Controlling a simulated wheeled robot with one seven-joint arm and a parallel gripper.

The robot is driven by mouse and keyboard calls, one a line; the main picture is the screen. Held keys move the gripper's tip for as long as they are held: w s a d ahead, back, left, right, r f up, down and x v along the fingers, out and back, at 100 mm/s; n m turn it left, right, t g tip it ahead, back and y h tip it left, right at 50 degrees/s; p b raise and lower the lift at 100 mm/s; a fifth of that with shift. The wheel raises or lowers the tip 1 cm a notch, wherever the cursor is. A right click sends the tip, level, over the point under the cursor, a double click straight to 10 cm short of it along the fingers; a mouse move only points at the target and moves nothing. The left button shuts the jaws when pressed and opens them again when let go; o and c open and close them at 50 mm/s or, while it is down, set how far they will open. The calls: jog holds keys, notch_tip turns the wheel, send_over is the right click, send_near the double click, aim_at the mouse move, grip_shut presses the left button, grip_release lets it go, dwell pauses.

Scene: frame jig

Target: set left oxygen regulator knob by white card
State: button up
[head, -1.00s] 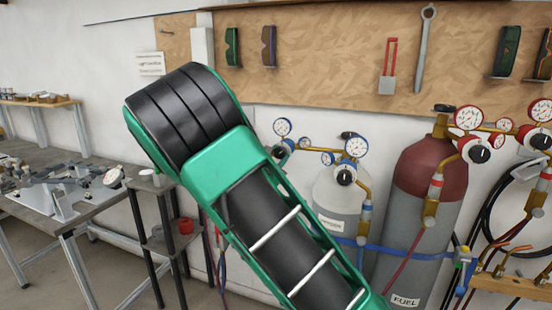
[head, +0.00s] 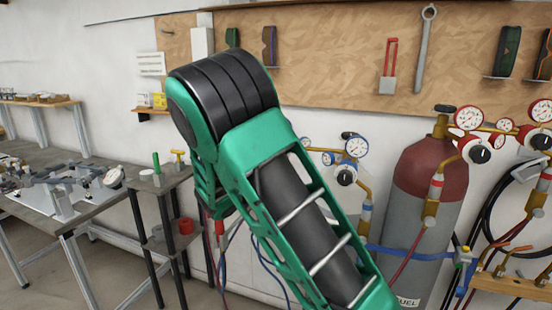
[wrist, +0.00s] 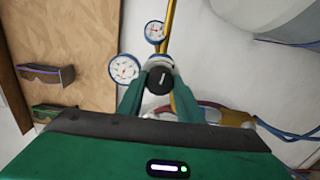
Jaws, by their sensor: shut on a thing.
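In the wrist view my gripper (wrist: 160,88) is shut on the black knob (wrist: 159,80) of the left oxygen regulator, a finger on each side of it. Two blue-rimmed gauges, a larger one (wrist: 124,68) and a smaller one (wrist: 154,32), sit beside the knob. Any mark on the knob is too small to read. In the head view my arm hides my gripper and this regulator. The white card (head: 151,64) hangs on the wall at upper left; its text is too small to read.
The right oxygen regulator's gauge (head: 357,146) shows right of my arm. The maroon-topped fuel cylinder (head: 428,190) and red-rimmed gauges (head: 469,118) stand further right. A small side stand (head: 150,184) with a green-handled tool is at left.

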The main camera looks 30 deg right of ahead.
jog(key=shift+s+a+f+m, duration=0.1)
jog(key=shift+f+m, duration=0.1)
jog(key=shift+m, duration=1.85)
jog(key=shift+f+m, duration=0.15)
jog(key=shift+m, duration=1.9)
jog(key=o, duration=1)
jog(key=shift+o, duration=0.2)
jog(key=shift+r, duration=0.15)
jog(key=v, duration=1)
jog(key=shift+a, duration=0.25)
